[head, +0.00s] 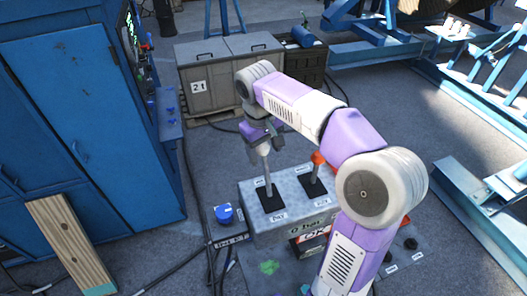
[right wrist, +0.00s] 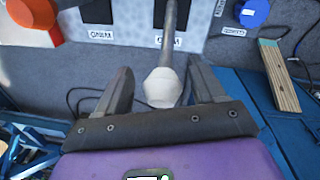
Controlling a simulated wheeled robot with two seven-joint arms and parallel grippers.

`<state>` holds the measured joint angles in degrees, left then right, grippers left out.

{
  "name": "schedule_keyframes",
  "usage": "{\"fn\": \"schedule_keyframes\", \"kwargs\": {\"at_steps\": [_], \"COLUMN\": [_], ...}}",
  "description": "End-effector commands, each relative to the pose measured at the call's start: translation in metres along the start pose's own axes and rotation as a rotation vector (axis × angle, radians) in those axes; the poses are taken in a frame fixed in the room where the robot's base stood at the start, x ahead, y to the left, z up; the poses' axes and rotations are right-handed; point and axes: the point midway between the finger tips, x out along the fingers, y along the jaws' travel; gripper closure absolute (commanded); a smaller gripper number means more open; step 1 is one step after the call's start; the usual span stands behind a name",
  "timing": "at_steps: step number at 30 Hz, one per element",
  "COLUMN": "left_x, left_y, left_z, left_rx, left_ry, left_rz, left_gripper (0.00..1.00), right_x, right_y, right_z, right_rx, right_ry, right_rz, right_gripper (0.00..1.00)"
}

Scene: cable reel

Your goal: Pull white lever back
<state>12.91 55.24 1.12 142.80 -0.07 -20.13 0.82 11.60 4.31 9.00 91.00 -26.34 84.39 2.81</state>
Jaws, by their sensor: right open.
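The white lever (head: 265,167) stands up from a black slot plate on the left half of the grey control box (head: 290,222). In the right wrist view its white knob (right wrist: 163,88) is between the two fingers of my right gripper (right wrist: 162,84), with a gap visible on each side. My right gripper (head: 260,136) is open around the top of the lever and partly hides the knob in the head view. My left gripper is not in view.
An orange-knobbed lever (head: 317,162) stands right of the white one; it also shows in the right wrist view (right wrist: 35,15). A blue cabinet (head: 85,130) and wooden plank (head: 70,245) stand left. Cables lie on the floor.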

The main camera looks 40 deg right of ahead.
Motion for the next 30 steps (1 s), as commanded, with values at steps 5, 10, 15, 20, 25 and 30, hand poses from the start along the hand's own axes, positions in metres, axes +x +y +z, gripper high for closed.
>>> {"fn": "schedule_keyframes", "kwargs": {"at_steps": [5,10,15,20,25,30], "left_x": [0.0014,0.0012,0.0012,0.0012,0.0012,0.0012], "left_y": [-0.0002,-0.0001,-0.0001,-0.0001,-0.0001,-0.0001], "left_z": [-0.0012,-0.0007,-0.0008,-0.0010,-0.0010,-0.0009], "left_rx": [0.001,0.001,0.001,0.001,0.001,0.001], "left_ry": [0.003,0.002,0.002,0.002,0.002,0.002], "left_rz": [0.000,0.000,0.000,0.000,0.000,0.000], "left_gripper": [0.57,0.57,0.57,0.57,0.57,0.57], "right_x": [0.0132,0.0140,0.0140,0.0138,0.0136,0.0134], "right_y": [-0.0002,0.0000,-0.0001,-0.0002,-0.0002,-0.0002], "right_z": [0.0001,0.0001,0.0000,-0.0001,-0.0001,-0.0003], "right_rx": [0.000,0.000,0.000,0.000,0.000,0.000], "right_ry": [-0.001,-0.001,-0.001,0.000,0.000,0.001], "right_rz": [0.000,0.000,0.000,0.000,0.000,0.000], "right_gripper": [0.31,0.31,0.44,0.68,0.94,1.00]}}
